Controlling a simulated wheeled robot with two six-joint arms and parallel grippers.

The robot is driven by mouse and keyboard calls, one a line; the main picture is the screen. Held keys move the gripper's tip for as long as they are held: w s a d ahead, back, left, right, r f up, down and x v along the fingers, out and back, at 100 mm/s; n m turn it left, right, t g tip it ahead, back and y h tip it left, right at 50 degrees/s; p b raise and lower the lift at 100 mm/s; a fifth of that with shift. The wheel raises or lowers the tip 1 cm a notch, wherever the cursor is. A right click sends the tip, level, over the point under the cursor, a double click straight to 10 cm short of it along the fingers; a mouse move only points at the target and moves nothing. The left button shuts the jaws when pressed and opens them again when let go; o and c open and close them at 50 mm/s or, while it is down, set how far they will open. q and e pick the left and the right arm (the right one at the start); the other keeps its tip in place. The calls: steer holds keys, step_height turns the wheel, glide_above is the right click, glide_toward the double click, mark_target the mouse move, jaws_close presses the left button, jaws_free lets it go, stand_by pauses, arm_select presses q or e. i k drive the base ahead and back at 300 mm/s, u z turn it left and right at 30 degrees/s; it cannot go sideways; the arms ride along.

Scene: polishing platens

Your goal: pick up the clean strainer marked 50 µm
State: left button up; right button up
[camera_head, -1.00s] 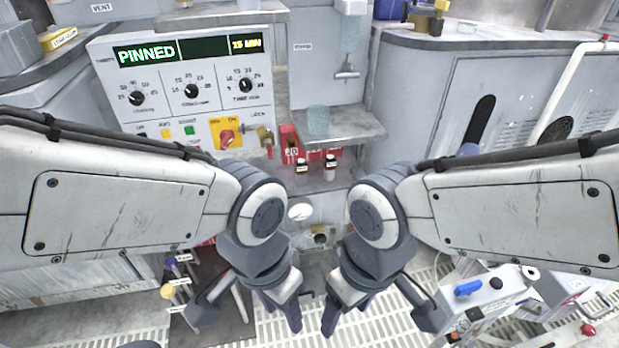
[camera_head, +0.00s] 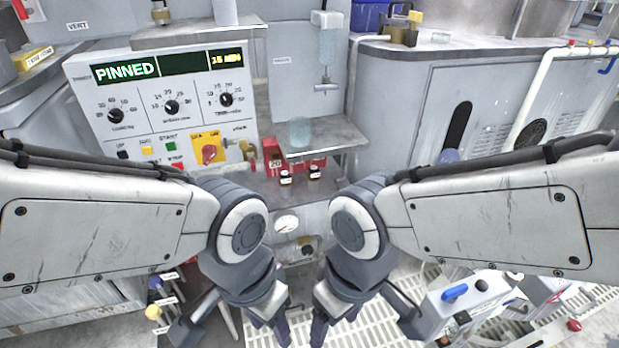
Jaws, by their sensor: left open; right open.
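I cannot make out a strainer marked 50 µm in this view. A pale blue-green translucent cup (camera_head: 299,131) stands on the grey shelf under the dispenser, but I cannot tell what it is. My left gripper (camera_head: 282,328) and my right gripper (camera_head: 320,328) point downward close together at the bottom middle, over the slatted floor. Both are open, with nothing seen between their fingers. Their fingertips are small and partly hidden by the wrists. Both are well below the shelf and apart from the cup.
A control panel (camera_head: 170,110) reading PINNED is at left. A grey cabinet (camera_head: 430,100) is at right.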

mark_target(285, 182)
steer(key=u, duration=0.9)
steer(key=k, duration=1.15)
steer(key=u, duration=1.3)
steer(key=i, duration=1.45)
steer(key=z, duration=0.85)
steer(key=i, duration=0.65)
steer(key=z, duration=1.15)
steer(key=i, duration=0.4)
steer(key=z, duration=0.35)
